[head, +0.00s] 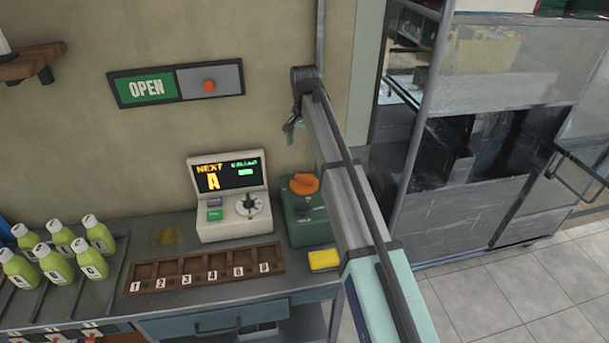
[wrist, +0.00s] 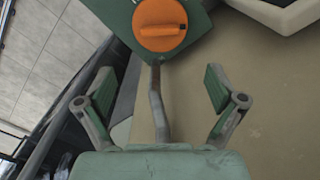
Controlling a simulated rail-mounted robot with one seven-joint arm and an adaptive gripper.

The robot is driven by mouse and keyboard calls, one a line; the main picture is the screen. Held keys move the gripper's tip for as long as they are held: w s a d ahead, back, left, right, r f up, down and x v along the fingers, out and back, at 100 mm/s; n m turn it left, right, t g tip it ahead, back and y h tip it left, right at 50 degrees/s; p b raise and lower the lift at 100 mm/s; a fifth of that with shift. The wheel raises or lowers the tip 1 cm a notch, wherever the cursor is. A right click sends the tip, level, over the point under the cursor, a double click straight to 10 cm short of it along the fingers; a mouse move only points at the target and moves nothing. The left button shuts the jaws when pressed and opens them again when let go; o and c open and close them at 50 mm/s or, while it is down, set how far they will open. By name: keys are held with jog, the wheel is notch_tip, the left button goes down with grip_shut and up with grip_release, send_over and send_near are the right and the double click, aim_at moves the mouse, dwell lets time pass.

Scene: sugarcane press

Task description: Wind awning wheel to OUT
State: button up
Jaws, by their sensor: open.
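An orange wheel (head: 304,184) sits on a dark green box (head: 308,228) on the counter, right of the display machine; it looks like the awning wheel. In the wrist view the orange wheel (wrist: 159,25) shows at the top, with a raised grip bar across its face. No OUT mark can be read. My gripper (head: 291,128) is above the box near the wall, partly hidden by my arm. In the wrist view my gripper (wrist: 160,84) has its green fingers spread and apart from the wheel. A grey rod (wrist: 157,105) runs from the box between the fingers in the picture.
The display machine (head: 228,196) stands left of the box. A yellow sponge (head: 324,259) and a numbered wooden rack (head: 205,268) lie in front. Green bottles (head: 57,260) stand at left. An OPEN sign (head: 148,88) hangs on the wall. A metal cart (head: 470,190) stands at right.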

aim_at(305, 176)
notch_tip(305, 176, down, 13)
jog(key=p, duration=0.3)
jog(key=shift+r, duration=0.1)
jog(key=shift+c, duration=0.4)
jog(key=c, duration=1.1)
